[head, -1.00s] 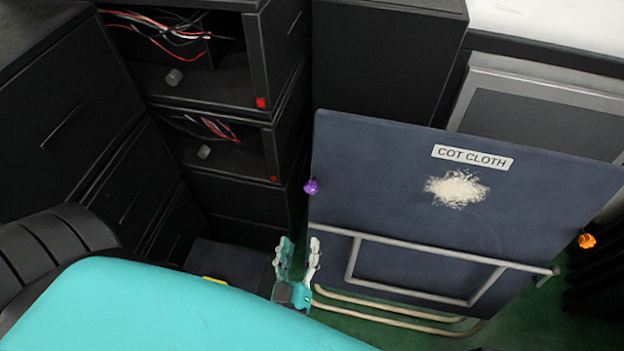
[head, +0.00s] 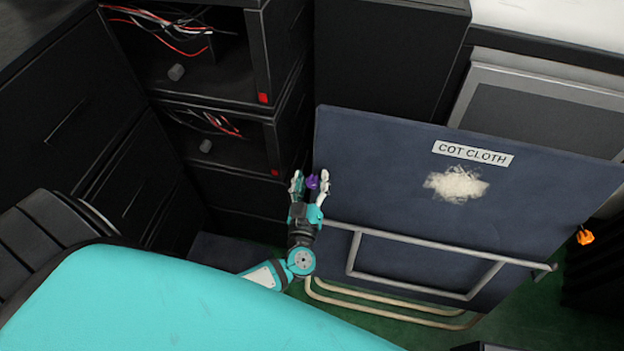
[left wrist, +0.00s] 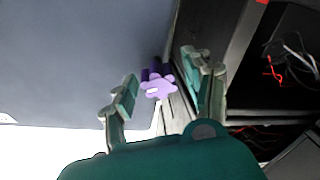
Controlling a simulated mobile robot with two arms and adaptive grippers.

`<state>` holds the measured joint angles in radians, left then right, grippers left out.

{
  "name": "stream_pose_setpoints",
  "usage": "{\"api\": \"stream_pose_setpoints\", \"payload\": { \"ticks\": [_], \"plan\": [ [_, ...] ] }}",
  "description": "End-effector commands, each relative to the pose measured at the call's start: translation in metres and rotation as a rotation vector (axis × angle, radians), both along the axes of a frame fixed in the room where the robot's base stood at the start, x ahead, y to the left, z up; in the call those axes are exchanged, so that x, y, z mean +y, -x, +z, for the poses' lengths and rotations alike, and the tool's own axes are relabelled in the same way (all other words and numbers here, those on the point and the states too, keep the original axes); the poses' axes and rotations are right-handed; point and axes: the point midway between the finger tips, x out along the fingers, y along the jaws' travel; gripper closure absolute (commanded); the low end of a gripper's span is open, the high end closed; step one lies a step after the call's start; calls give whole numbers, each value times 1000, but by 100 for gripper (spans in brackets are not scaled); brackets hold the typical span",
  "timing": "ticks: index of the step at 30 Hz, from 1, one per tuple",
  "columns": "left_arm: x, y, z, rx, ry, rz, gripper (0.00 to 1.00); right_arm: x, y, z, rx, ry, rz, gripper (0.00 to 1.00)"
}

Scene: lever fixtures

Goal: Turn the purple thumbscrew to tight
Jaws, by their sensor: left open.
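The purple thumbscrew (head: 312,182) sits at the left edge of the dark blue panel labelled "COT CLOTH" (head: 400,170). In the left wrist view the thumbscrew (left wrist: 157,86) shows its lobed head toward the camera, with a darker purple part behind it. My left gripper (head: 311,183) is open, its fingers on either side of the thumbscrew. In the left wrist view the left gripper (left wrist: 160,90) has its two fingers apart, with a visible gap between each finger and the thumbscrew head. My right gripper is not in view.
An orange knob (head: 585,237) is at the panel's right edge. A metal rail (head: 440,250) runs across the panel's lower part. Black cabinets with open bays of loose wires (head: 205,125) stand close on the left. Green floor shows below the panel.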

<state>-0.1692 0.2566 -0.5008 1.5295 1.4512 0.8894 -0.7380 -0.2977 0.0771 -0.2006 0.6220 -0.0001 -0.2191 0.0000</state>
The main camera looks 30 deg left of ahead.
Motion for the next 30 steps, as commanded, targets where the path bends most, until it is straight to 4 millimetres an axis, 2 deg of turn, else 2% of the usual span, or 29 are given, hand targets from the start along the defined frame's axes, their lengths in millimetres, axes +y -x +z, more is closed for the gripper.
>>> {"api": "stream_pose_setpoints", "payload": {
  "ticks": [8,19,30],
  "plan": [
    [0,-1,0,1,0,0,50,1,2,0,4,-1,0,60],
    [0,-1,0,1,0,0,98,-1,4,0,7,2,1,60],
    [0,0,1,13,-37,-9,100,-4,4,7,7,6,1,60]
  ]
}}
